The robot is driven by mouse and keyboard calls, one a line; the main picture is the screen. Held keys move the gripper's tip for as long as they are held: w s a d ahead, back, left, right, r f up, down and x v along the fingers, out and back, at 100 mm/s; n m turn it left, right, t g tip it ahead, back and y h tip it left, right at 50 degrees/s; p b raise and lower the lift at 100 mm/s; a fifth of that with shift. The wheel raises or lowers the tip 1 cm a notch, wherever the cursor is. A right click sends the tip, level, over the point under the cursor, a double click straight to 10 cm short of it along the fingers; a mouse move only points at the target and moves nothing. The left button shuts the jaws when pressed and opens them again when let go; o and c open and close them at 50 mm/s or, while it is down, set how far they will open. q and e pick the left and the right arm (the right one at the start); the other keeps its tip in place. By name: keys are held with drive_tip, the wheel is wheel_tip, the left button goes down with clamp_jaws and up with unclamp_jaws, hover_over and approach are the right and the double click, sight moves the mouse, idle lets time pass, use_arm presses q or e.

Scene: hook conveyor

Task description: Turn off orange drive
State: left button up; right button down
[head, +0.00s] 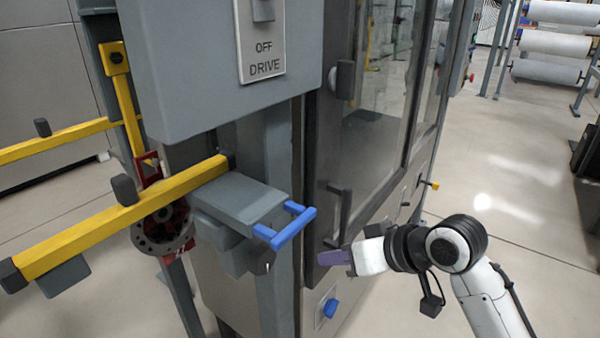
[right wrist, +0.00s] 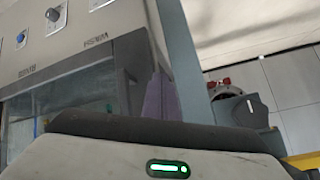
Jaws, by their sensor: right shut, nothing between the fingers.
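A grey box (head: 200,70) carries a pale plate (head: 262,68) lettered OFF and DRIVE, with a grey switch knob (head: 263,10) at its top, cut by the frame's upper edge. No clearly orange drive shows. My right gripper (head: 335,257) is shut and empty, its purple fingers pointing left in front of the cabinet, well below and to the right of the plate. In the right wrist view a purple finger (right wrist: 160,100) shows beyond my wrist housing. My left gripper is not in view.
A blue T-handle (head: 290,230) on a grey block juts out left of my right gripper. A blue knob (head: 331,308) sits low on the cabinet. Yellow bars (head: 120,218) reach out at left. A glass-doored cabinet (head: 370,130) stands behind. Floor at right is open.

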wheel_tip(320, 180, up, 30)
drive_tip(key=s+a+n+g+p, duration=0.1)
drive_tip(key=n+p, duration=0.1)
drive_tip(key=n, duration=0.2)
drive_tip(key=s+r, duration=0.4)
drive_tip(key=r, duration=0.3)
drive_tip(key=s+d+r+n, duration=0.1)
drive_tip(key=s+r, duration=0.3)
drive_tip(key=r, duration=0.4)
drive_tip(key=s+r+y, duration=0.1)
drive_tip(key=s+r, duration=0.4)
drive_tip(key=r, duration=0.2)
drive_tip(key=shift+d+r+n, duration=0.15)
drive_tip(key=shift+r+n, duration=0.25)
drive_tip(key=x, duration=1)
